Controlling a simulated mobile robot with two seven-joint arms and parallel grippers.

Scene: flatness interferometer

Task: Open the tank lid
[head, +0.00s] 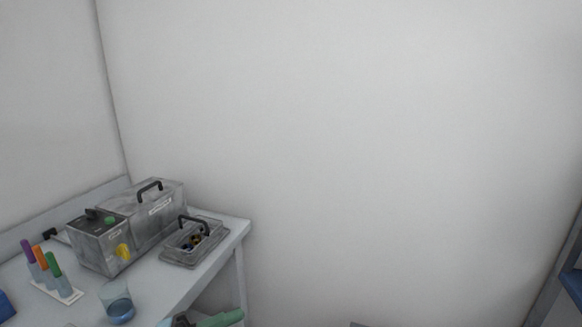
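The tank is a grey metal box (143,232) on the bench at the left of the head view. Its lid (168,192) has a black arched handle (150,187) on top and a white label on its side; it appears to lie shut, so the tank's inside is hidden. I cannot make out either of my grippers in this view.
A small basket (176,257) with a black handle and small parts stands right of the tank. A beaker (117,300) with blue liquid and a rack (68,298) of capped tubes stand in front. A teal-green object (220,319) is cut off below. The bench (170,290) has some free room.

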